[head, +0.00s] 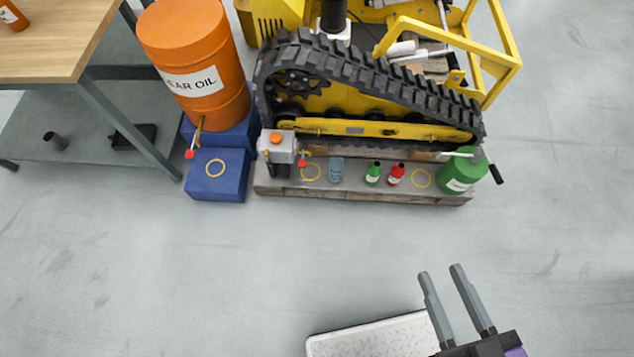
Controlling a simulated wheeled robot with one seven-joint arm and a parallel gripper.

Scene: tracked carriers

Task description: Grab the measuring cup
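A small bluish, see-through cup (336,170), which looks like the measuring cup, stands on a low wooden plank ledge (400,196) in front of the yellow tracked carrier. It stands between a yellow ring (311,172) on its left and a green bottle (373,173) on its right. Its markings are too small to make out. My gripper (441,270) is at the lower right, over the floor and well apart from the cup. Its two grey fingers are spread with an empty gap between them.
A red bottle (396,175) and a green canister (463,171) stand farther right on the ledge. A grey box with an orange knob (277,147) is at its left end. The black track (370,75) rises behind. The floor (250,270) in front is clear.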

